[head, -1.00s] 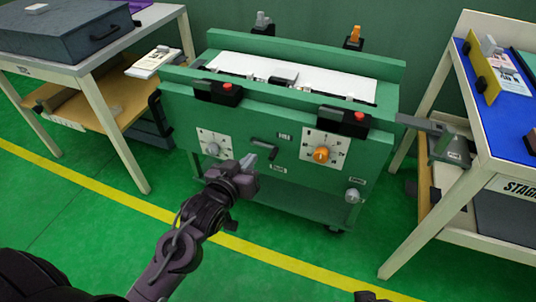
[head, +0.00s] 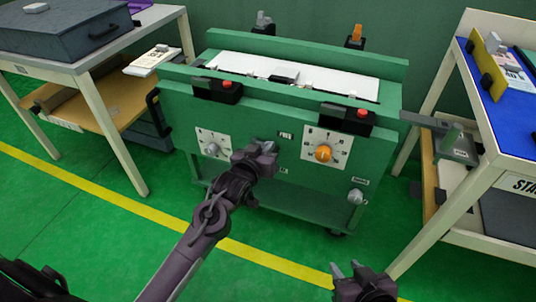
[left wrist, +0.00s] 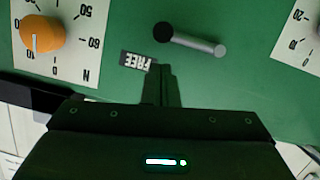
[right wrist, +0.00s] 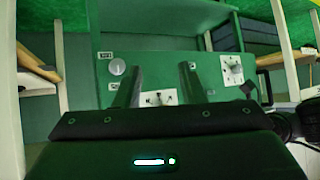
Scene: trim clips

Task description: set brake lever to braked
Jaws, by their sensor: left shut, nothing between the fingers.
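The brake lever shows in the left wrist view as a dark round pivot with a grey handle (left wrist: 192,42) on the green cart front. That view is upside down. The handle lies slantwise, with the FREE label (left wrist: 137,60) near the pivot. My left gripper (head: 272,147) is shut and empty, in front of the lever in the head view and hiding it. In the left wrist view its fingertips (left wrist: 163,72) are by the FREE label, apart from the handle in the picture; contact cannot be told. My right gripper (head: 347,269) is open and empty, low in front of the cart.
The green cart (head: 235,165) carries an orange dial (head: 323,153), a grey dial (head: 212,149), a lower-right knob (head: 355,196) and red-buttoned black clamps (head: 345,119). A table with a grey case (head: 65,35) stands left, a blue-topped table (head: 500,115) right. Green floor lies between.

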